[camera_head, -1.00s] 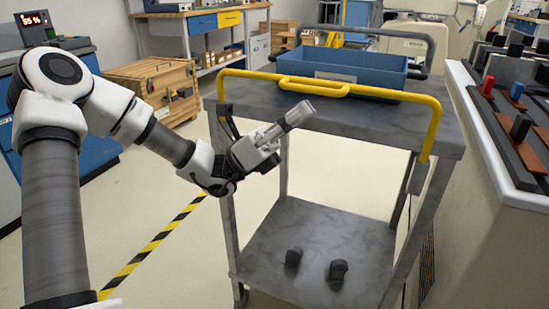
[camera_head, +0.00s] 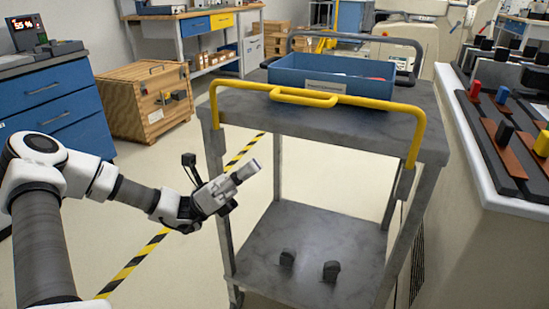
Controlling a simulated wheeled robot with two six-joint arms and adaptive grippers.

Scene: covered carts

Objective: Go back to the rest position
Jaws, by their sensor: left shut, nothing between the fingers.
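My left gripper (camera_head: 246,172) is shut and empty. It is in front of the grey cart (camera_head: 335,240), beside its left front post and below the level of its top. My right gripper is out of the picture. The cart has a yellow handle (camera_head: 304,97) along its near top edge and a blue bin (camera_head: 300,66) at the back of its top. Only a little of the bin's contents shows.
A wooden crate (camera_head: 125,105) stands on the floor behind my arm. A counter with colored pegs (camera_head: 485,185) is at the right.

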